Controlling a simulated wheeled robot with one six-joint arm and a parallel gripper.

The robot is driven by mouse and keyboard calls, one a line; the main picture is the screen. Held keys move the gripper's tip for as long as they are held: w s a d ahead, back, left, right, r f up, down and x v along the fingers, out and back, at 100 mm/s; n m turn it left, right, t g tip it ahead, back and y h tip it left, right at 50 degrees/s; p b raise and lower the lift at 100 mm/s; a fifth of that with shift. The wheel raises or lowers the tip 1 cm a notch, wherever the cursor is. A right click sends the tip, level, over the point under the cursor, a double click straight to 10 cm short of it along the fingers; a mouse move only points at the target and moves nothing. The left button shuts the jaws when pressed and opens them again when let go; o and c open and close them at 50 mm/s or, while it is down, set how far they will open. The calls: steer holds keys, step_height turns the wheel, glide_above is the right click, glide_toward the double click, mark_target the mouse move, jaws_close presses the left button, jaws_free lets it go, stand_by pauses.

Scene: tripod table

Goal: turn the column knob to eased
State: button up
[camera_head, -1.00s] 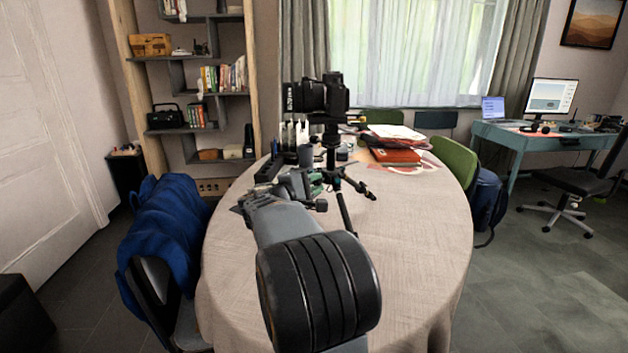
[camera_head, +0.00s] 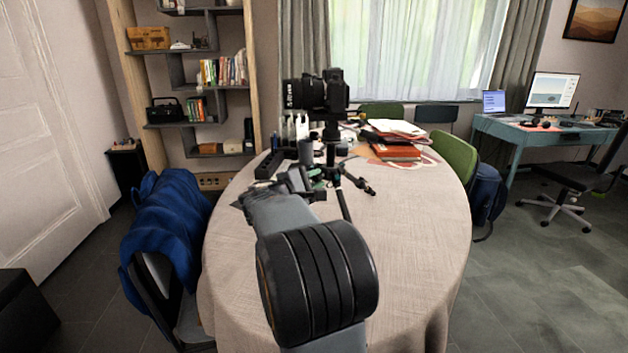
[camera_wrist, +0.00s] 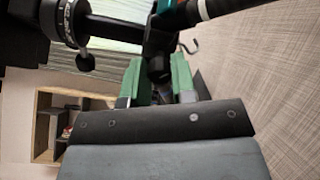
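A black camera (camera_head: 316,92) stands on a small black tripod (camera_head: 346,203) on the round table. In the wrist view, which is turned on its side, the tripod column (camera_wrist: 107,27) runs across the top, with a teal collar (camera_wrist: 168,12). A dark knob-like part (camera_wrist: 157,66), probably the column knob, sticks out from the column towards me. My gripper (camera_wrist: 161,62) has its two green fingers apart, one on each side of this part. I cannot tell whether they touch it. In the head view my gripper (camera_head: 304,181) is at the tripod, partly hidden by my arm.
A ball-ended lever (camera_wrist: 85,61) and a hook (camera_wrist: 190,45) are near my fingers. A dark tray (camera_head: 270,164) and small bottles are left of and behind the tripod. Red books (camera_head: 397,152) lie to the right. The table's (camera_head: 420,235) front right is clear.

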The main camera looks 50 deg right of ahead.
steer(key=o, duration=0.4)
steer(key=shift+a, duration=0.1)
steer(key=a+p, duration=0.1)
steer(key=a, duration=1.2)
steer(key=shift+a+p, duration=0.35)
